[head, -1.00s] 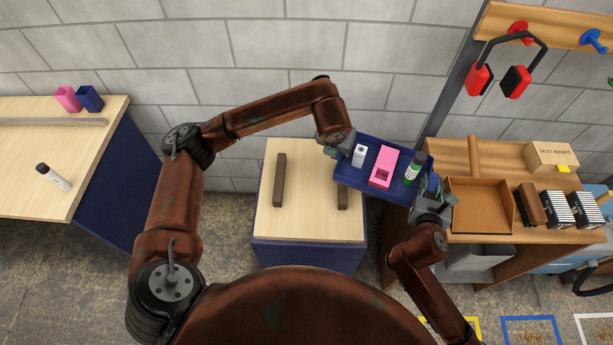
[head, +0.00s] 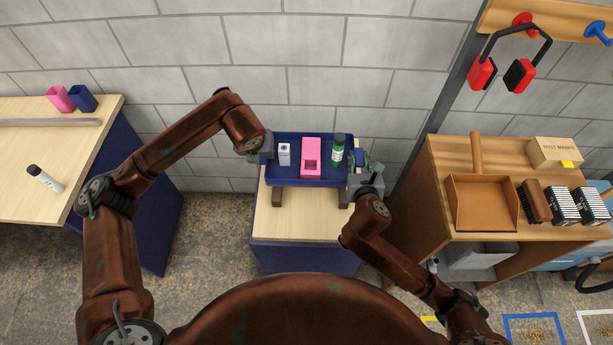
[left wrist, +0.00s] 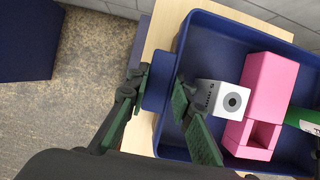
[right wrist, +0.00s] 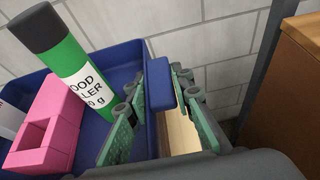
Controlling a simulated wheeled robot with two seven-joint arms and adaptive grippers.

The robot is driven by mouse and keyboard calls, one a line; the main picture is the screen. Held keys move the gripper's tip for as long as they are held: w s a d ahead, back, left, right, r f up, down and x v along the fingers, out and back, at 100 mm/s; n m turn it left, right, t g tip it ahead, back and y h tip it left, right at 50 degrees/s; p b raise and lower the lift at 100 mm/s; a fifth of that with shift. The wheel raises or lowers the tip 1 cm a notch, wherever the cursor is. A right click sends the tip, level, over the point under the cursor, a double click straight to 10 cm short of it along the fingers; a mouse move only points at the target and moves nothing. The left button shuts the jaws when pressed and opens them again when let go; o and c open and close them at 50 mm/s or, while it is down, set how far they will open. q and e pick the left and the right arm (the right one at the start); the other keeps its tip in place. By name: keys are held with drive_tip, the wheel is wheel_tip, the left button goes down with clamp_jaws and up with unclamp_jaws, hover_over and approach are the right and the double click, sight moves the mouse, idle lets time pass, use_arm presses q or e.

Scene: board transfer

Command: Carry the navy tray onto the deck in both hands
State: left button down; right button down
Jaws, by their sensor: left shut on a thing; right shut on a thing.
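The navy tray (head: 312,180) is over the wooden-topped deck (head: 300,223) in the head view, above its two dark strips (head: 277,197). Whether it touches the strips I cannot tell. The tray carries a white box (head: 284,154), a pink block with a square opening (head: 311,158) and a green bottle with a dark cap (head: 338,150), all upright. My left gripper (left wrist: 158,90) is shut on the tray's left handle. My right gripper (right wrist: 163,88) is shut on its right handle. The tray looks about level.
A workbench (head: 30,150) at left holds a marker-like bottle (head: 45,179) and pink and blue cups. A wooden cabinet (head: 430,190) at right holds a brown dustpan (head: 483,202), a brush and boxes. A block wall stands close behind the deck. The deck's front is bare.

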use_arm(q)
drive_tip(key=shift+w+a+f, duration=0.1)
drive_tip(key=shift+f, duration=0.25)
use_arm(e)
drive_tip(key=shift+w+d+f, duration=0.1)
drive_tip(key=shift+d+f, duration=0.1)
drive_tip(key=shift+f, duration=0.15)
